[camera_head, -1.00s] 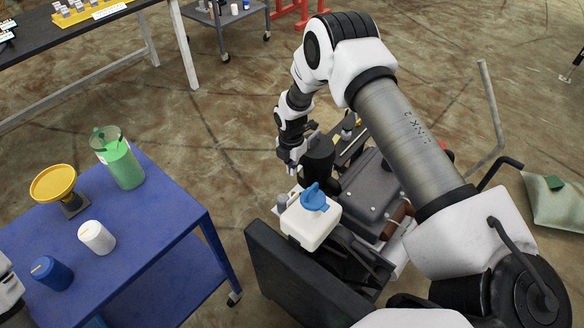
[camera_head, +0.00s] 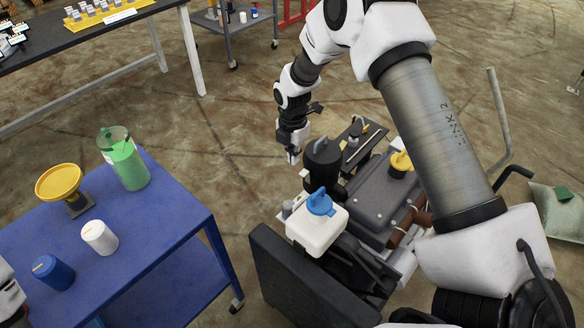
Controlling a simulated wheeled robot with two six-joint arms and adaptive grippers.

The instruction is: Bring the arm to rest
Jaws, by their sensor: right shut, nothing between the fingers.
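My right arm reaches in from the right, over the light tower's engine (camera_head: 368,195). My right gripper (camera_head: 292,158) points down beside the black cylindrical canister (camera_head: 322,160), on its upper left; it is shut and empty. Whether it touches the canister I cannot tell. A white tank with a blue cap (camera_head: 318,222) stands in front of the canister. A yellow cap (camera_head: 401,163) shows on the engine's dark top. Only a bit of my left arm shows at the left edge; its gripper is out of view.
A blue cart (camera_head: 150,235) at the left holds a green-filled jug (camera_head: 125,160), a yellow funnel (camera_head: 62,186), a white canister (camera_head: 99,237) and a blue canister (camera_head: 53,272). A black table (camera_head: 90,45) and grey cart stand behind. The floor between is clear.

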